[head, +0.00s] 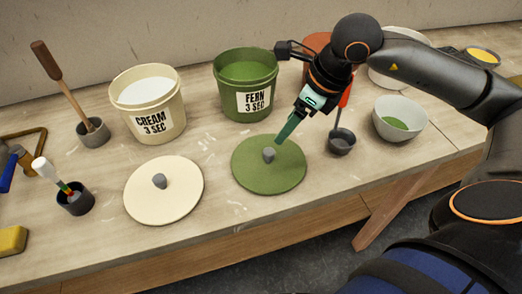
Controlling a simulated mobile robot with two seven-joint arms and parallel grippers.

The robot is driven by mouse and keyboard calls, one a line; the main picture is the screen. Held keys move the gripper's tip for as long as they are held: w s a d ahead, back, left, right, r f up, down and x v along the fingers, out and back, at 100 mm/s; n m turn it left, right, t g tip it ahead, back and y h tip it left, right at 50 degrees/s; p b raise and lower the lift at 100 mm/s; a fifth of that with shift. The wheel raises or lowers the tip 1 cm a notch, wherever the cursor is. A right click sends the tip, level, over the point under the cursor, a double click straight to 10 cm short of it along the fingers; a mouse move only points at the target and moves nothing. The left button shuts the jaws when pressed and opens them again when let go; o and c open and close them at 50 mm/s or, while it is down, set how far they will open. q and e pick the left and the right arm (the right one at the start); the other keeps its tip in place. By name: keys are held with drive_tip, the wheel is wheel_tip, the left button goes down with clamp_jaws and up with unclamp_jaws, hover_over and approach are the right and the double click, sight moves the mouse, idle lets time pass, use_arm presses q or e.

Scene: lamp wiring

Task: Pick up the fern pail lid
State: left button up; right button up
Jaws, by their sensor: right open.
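The fern pail lid (262,178) is a flat green disc with a small grey knob (268,154) at its centre. It lies on the table in front of the green fern pail (243,78), which stands uncovered and is labelled "FERN 3 SEC". My right gripper (282,139) reaches down from the upper right, with its teal fingers just above and beside the knob. The fingers are open, and whether they touch the knob cannot be told. My left gripper is out of view.
A cream pail (149,115) and its cream lid (164,193) are to the left. A small dark cup (341,144) with a red-handled tool and a grey bowl (400,118) with green contents stand to the right. The table's front edge is close below the lids.

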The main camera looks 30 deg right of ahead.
hover_over(269, 151)
drive_tip(key=s+d, duration=0.1)
drive_tip(key=s, duration=0.1)
wheel_tip(269, 151, down, 5)
drive_tip(key=shift+d+f, duration=0.1)
drive_tip(key=shift+f, duration=0.05)
drive_tip(key=shift+p+x, duration=0.6)
drive_tip(key=shift+x, duration=2.3)
clamp_jaws()
